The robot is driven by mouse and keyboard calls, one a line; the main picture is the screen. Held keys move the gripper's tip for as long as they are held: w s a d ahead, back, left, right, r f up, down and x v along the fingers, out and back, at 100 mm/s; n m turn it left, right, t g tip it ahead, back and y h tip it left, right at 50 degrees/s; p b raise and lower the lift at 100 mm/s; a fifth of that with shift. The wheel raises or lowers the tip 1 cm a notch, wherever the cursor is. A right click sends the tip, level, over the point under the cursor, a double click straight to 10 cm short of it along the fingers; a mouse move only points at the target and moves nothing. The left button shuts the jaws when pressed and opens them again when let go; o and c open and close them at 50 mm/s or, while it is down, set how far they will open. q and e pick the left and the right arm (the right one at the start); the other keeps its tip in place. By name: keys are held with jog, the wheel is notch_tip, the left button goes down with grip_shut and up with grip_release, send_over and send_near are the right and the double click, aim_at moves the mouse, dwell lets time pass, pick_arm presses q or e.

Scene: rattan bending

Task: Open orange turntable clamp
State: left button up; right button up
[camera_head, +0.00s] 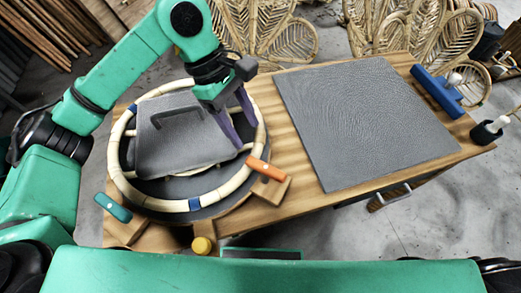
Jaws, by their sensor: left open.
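The orange turntable clamp (266,170) sits at the right front edge of the round turntable (196,211), its lever pointing to the lower right. A pale rattan ring (150,201) lies on the turntable around a grey textured block (185,140) with a dark handle. My left gripper (239,128) points down over the right part of the ring, behind the orange clamp and apart from it. Its purple-grey fingers are open, with nothing clearly held between them. A teal clamp (113,207) sits at the turntable's left front. My right gripper is not in view.
A grey mat (365,118) covers much of the wooden table (285,212) on the right. A blue tool (437,91) and a dark cup (487,133) stand at its right end. A yellow knob (202,245) is at the front edge. Rattan chair backs (285,40) stand behind.

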aim_at(265, 166)
pick_arm(q)
jog(key=x, duration=0.2)
jog(key=s+p+x, duration=0.1)
jog(key=x, duration=0.1)
jog(key=shift+d, duration=0.2)
jog(key=x, duration=0.2)
jog(key=p+x, duration=0.1)
jog(key=x, duration=0.4)
jog(key=shift+w+f, duration=0.35)
jog(key=shift+s+d+f, duration=0.1)
jog(key=shift+d+f, duration=0.1)
jog(key=shift+f, duration=0.1)
jog(key=shift+c, duration=0.6)
jog(key=shift+a, duration=0.1)
grip_shut()
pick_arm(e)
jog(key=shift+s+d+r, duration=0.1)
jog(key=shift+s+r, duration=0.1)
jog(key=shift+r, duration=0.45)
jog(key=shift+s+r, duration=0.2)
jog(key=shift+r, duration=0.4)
